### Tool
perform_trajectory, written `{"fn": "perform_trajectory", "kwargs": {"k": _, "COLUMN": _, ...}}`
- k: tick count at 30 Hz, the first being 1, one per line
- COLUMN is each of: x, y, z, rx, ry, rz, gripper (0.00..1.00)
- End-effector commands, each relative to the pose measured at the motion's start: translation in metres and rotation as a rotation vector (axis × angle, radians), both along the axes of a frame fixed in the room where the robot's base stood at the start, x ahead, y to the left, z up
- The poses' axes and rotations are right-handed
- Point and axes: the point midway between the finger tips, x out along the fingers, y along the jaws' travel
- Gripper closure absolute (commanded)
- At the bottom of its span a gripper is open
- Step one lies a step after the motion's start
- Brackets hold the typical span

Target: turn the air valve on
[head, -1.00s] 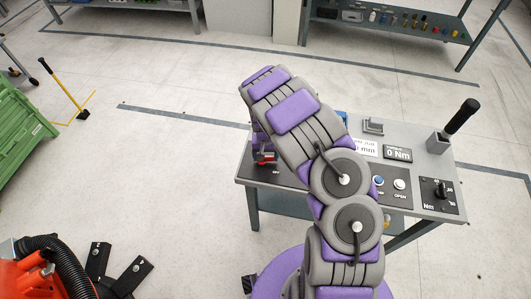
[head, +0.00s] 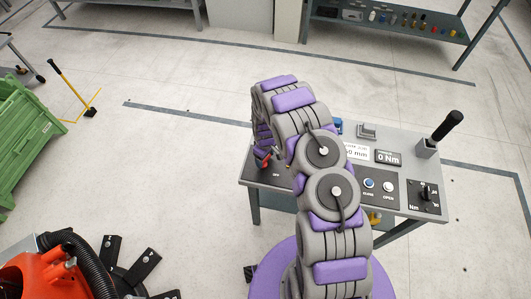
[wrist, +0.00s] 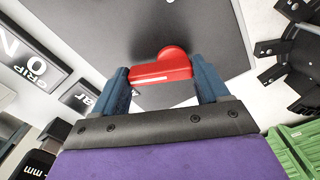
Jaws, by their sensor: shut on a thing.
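The air valve's red handle (wrist: 160,68) lies between the two blue fingers of my gripper (wrist: 164,78) in the wrist view, over a dark panel (wrist: 190,30). The gripper is shut on it, with a finger at each end. In the head view a small part of the red handle (head: 263,160) shows at the left end of the console, beside an "OFF" label (head: 276,175). My arm hides the rest of the valve and most of the gripper there.
A green crate (head: 25,140) stands far left.

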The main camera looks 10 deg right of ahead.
Motion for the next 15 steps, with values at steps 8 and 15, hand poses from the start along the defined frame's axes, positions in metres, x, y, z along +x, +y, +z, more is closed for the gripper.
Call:
{"fn": "perform_trajectory", "kwargs": {"k": 8, "x": 0.0015, "y": 0.0028, "z": 0.004, "rx": 0.0, "ry": 0.002, "rz": 0.23, "gripper": 0.56}}
{"fn": "perform_trajectory", "kwargs": {"k": 15, "x": 0.0043, "y": 0.0039, "z": 0.0037, "rx": 0.0, "ry": -0.003, "rz": 0.364, "gripper": 0.56}}
